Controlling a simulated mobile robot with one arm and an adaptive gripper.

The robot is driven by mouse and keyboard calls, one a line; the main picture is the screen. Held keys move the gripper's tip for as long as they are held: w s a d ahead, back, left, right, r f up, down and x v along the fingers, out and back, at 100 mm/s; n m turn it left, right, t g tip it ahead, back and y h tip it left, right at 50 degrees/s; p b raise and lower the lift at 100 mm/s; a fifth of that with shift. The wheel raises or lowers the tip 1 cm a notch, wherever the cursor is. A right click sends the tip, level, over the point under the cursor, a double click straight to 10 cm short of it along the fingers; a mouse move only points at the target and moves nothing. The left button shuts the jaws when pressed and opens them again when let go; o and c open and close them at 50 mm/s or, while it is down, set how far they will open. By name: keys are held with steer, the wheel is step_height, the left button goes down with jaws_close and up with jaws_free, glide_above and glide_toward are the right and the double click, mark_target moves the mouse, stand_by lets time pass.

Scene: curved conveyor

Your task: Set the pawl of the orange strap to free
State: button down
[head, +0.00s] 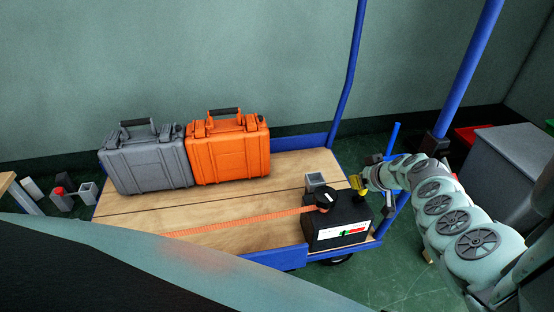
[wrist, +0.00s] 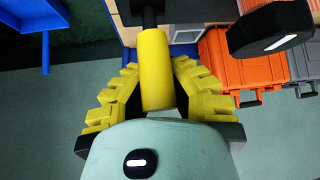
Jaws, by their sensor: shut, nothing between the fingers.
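The orange strap (head: 235,220) runs across the cart deck into a black ratchet box (head: 335,215) at the deck's right front. A black knob with a white mark (head: 326,196) sits on top; it also shows in the wrist view (wrist: 270,32). The box front has a white label with red and green marks (head: 345,233). In the wrist view a yellow cylindrical grip on a black stem (wrist: 155,75) stands in front of my finger pads and hides their tips. My gripper (head: 362,184) is shut and empty, close behind the box's right side. The pawl's setting is unclear.
A grey case (head: 145,160) and an orange case (head: 228,150) stand at the deck's back left. A small grey open box (head: 316,180) is behind the knob. Blue posts (head: 470,65) rise around the cart's right end. A grey bin (head: 500,155) stands farther right.

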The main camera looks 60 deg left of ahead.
steer(key=c, duration=1.6)
jaws_free()
steer(key=shift+d+f, duration=0.1)
steer(key=shift+d, duration=0.05)
steer(key=shift+c, duration=0.2)
steer(key=o, duration=0.5)
steer(key=shift+w, duration=0.15)
steer(key=shift+c, duration=0.2)
steer(key=o, duration=0.4)
steer(key=shift+s+r, duration=0.2)
steer(key=shift+r, duration=0.3)
steer(key=shift+d+r, duration=0.4)
steer(key=shift+d, duration=0.4)
steer(key=shift+d+r, duration=0.4)
steer(key=shift+r, duration=0.25)
steer(key=v, duration=0.8)
steer(key=shift+s, duration=0.2)
